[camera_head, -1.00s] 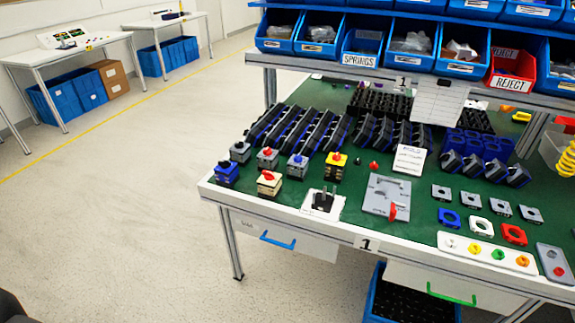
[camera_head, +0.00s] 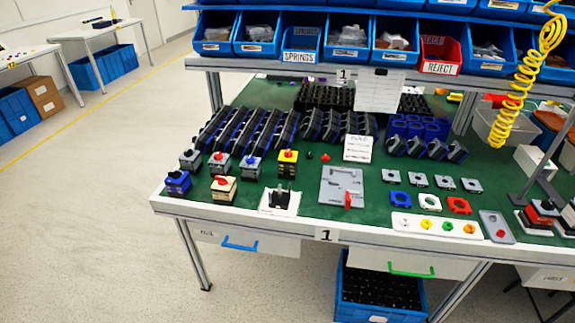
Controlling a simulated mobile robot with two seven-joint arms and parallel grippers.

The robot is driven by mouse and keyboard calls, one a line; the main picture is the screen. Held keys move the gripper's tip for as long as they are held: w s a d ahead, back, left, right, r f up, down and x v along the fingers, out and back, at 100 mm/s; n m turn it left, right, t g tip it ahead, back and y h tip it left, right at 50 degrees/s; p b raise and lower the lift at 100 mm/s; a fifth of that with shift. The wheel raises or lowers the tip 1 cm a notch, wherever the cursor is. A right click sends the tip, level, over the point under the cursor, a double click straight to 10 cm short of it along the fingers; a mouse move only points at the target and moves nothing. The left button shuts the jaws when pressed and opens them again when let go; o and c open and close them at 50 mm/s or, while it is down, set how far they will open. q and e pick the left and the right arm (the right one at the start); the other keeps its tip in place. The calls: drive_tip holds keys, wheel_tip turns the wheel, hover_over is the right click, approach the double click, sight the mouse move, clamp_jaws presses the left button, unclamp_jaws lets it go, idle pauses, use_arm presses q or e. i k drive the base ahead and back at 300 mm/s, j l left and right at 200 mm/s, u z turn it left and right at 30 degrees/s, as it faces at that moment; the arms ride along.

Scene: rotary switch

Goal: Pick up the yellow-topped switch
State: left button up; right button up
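The yellow-topped switch (camera_head: 287,164) stands upright on the green-topped workbench (camera_head: 275,210). It has a black body, a yellow top and a small red knob. It is at the right end of a row of switches, in front of the dark blue angled racks. Nothing hides it. Neither of my grippers shows in the head view.
Beside it are a blue-topped switch (camera_head: 251,167) and a red-knobbed grey switch (camera_head: 219,164). A white plate with a black fixture (camera_head: 279,199) and a grey fixture plate (camera_head: 341,187) lie in front. Blue bins (camera_head: 348,36) hang above the back.

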sight(289, 168)
drive_tip(key=i+j+z, duration=0.3)
drive_tip(key=j, duration=0.3)
drive_tip(key=i+j+z, duration=0.1)
drive_tip(key=i+j, duration=0.15)
drive_tip(key=j, duration=0.1)
